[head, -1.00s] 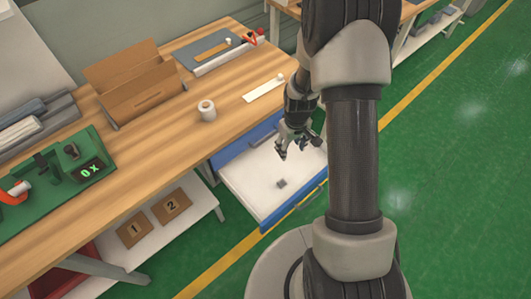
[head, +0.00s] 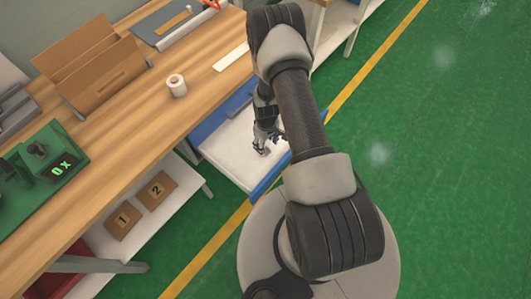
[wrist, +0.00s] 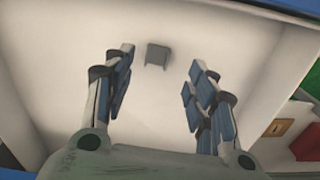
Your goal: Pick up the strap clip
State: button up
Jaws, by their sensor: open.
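The strap clip (wrist: 157,55) is a small grey block lying on the white floor of the open drawer (head: 225,148). In the wrist view it shows between and slightly beyond my fingertips, nearer the left finger. My gripper (wrist: 159,72) is open and empty, with its fingers on either side of the line to the clip. In the head view my gripper (head: 268,143) points down into the drawer and largely hides the clip. I cannot tell how high the fingertips are above the drawer floor.
The drawer has blue sides, and a grey bar (head: 237,103) lies near its back. The green floor to the right is clear.

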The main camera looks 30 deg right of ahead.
aim_at(266, 152)
jog(key=shift+w+f+b, duration=0.2)
jog(key=shift+f+b, duration=0.45)
jog(key=shift+f, duration=0.9)
jog(key=shift+w+f+b, duration=0.15)
jog(key=shift+f+b, duration=0.45)
jog(key=shift+f, duration=0.95)
jog(key=c, duration=1)
